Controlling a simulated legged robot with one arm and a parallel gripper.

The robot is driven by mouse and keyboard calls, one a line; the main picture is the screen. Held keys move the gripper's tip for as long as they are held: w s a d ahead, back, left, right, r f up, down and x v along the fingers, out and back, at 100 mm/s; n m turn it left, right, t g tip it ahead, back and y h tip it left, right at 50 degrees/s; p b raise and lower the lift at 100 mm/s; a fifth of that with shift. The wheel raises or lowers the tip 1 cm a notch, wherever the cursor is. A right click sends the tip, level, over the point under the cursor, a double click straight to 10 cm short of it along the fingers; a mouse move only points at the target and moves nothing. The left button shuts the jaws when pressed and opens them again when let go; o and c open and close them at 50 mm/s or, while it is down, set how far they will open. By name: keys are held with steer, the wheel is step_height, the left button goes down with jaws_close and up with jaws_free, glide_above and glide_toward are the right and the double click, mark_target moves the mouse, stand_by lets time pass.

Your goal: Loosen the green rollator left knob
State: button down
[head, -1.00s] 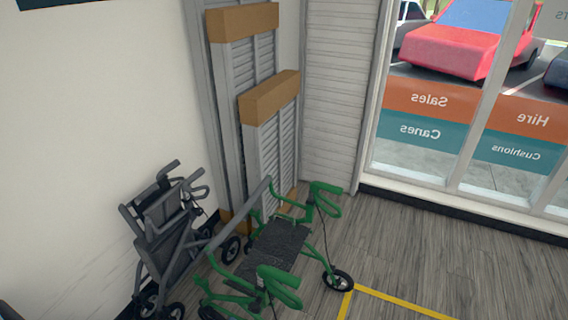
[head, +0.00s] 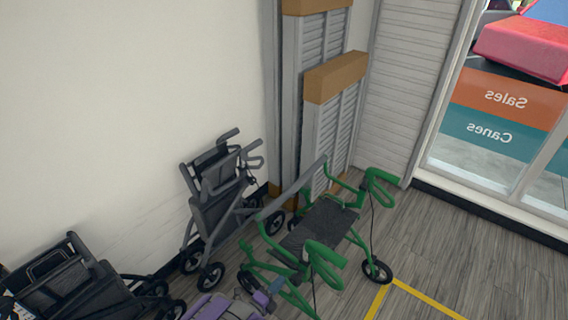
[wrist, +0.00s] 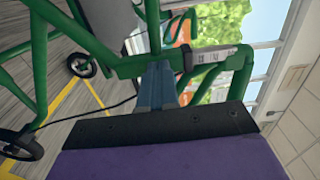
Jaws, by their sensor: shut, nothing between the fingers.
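The green rollator (head: 325,255) stands upright on the floor, with a dark seat and green handles, right of centre in the head view. My gripper (head: 272,287), with a purple body and blue-grey fingers, is low in the head view, by the rollator's near side frame. In the wrist view my gripper (wrist: 158,68) is shut and empty. Its fingertips are close to a green tube of the rollator (wrist: 130,68), just left of a grey marked band (wrist: 212,57). I cannot tell whether they touch. I cannot pick out the left knob clearly.
A grey folded rollator (head: 215,205) stands by the wall, left of the green one. A black folded chair or walker (head: 70,280) is at lower left. Boxed panels (head: 335,75) lean in the corner. Floor right of the rollator (head: 450,250) is clear, with a yellow line.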

steer(key=shift+x, duration=1.1)
steer(key=shift+s+d+f+p, duration=0.1)
steer(key=shift+f+p, duration=0.35)
steer(key=shift+p, duration=1.4)
steer(key=shift+f+b, duration=0.6)
steer(key=shift+f, duration=0.05)
steer(key=shift+d+f+b, duration=0.15)
steer(key=shift+f+b, duration=0.15)
steer(key=shift+f, duration=0.05)
steer(key=v, duration=0.6)
steer(key=shift+a+f+b, duration=0.15)
steer(key=shift+a+b, duration=0.3)
